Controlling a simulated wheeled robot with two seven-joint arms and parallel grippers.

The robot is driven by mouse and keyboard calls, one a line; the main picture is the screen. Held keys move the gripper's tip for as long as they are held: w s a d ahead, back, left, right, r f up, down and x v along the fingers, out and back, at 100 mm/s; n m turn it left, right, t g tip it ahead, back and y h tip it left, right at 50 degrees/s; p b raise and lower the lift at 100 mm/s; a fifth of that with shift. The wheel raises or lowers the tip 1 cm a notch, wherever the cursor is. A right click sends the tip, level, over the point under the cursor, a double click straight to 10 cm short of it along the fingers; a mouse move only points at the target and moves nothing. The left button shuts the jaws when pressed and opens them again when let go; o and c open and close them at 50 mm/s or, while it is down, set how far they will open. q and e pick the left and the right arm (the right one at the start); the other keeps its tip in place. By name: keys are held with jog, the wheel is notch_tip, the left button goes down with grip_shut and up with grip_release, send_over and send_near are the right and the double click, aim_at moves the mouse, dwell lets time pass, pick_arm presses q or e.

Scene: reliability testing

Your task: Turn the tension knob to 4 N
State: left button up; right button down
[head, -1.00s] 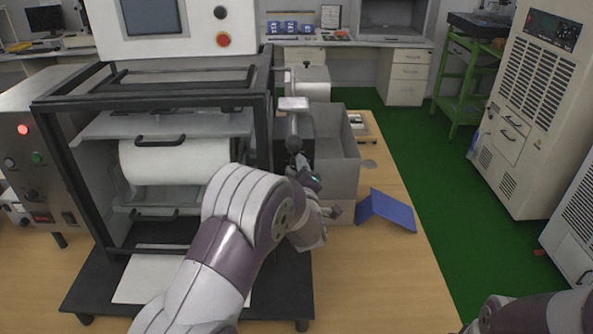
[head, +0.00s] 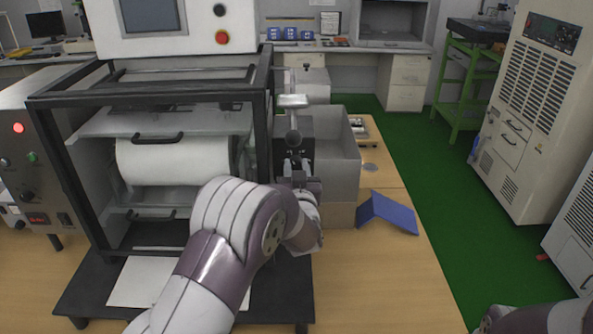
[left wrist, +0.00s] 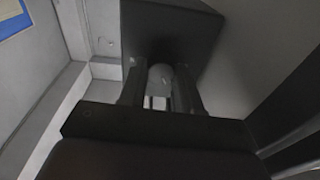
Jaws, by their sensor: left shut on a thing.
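A dark block (head: 322,152), the tension unit, stands at the right side of the black-framed machine. In the left wrist view its black body (left wrist: 165,25) carries a small grey round knob (left wrist: 160,75). My left gripper (head: 294,164) reaches this block from the front, and in the left wrist view its two fingers (left wrist: 159,92) lie on either side of the knob, shut on it. The knob's scale and pointer cannot be read. In the head view the gripper hides the knob. Only part of my right arm shows at the bottom right; its gripper is not seen.
The black-framed machine (head: 262,120) holds a white roll (head: 172,162). A grey open bin (head: 340,172) stands right beside the block. A blue angled plate (head: 388,212) lies on the wooden table (head: 360,290). The table's front right is clear.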

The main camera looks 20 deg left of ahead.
pick_arm(q)
jog(key=m+h, duration=0.1)
jog(key=m, duration=0.6)
jog(key=shift+f, duration=0.1)
jog(key=m+p, duration=0.1)
jog(key=m, duration=0.5)
jog(key=shift+h, duration=0.3)
jog(key=o, duration=1.1)
jog(key=shift+m, duration=0.3)
jog(key=shift+c, duration=0.2)
